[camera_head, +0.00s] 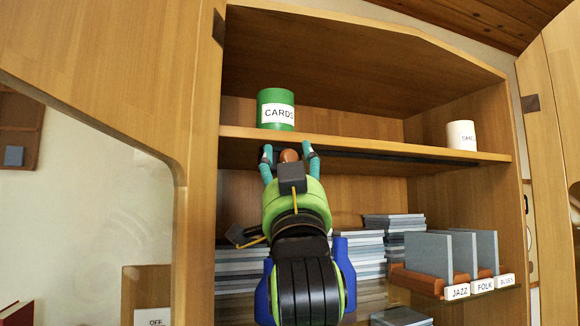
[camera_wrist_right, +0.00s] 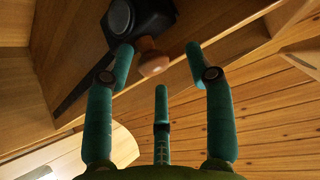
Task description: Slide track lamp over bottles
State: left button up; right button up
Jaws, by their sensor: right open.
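The track lamp shows in the wrist view as a black housing (camera_wrist_right: 155,18) with a round lens and a wooden knob (camera_wrist_right: 152,60), on a dark track (camera_wrist_right: 82,92) beneath the shelf. In the head view the knob (camera_head: 289,155) shows at the shelf's front edge, and the track (camera_head: 400,155) runs right from there. My right gripper (camera_head: 288,150) is open, its fingertips on either side of the knob. The wrist view shows its fingers (camera_wrist_right: 158,62) apart, with the knob between or just beyond the tips; contact is unclear. I see no bottles. My left gripper is out of view.
The shelf (camera_head: 350,143) bears a green CARDS tin (camera_head: 275,112) and a white tin (camera_head: 461,135). Below are stacks of grey sleeves (camera_head: 365,250) and a rack labelled JAZZ, FOLK, BLUES (camera_head: 418,282). Open cabinet doors flank both sides. My arm hides part of the lower compartment.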

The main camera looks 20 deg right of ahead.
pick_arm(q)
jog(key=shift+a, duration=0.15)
pick_arm(e)
jog(key=shift+a, duration=0.1)
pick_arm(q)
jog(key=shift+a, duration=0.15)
pick_arm(e)
jog(key=v, duration=1.2)
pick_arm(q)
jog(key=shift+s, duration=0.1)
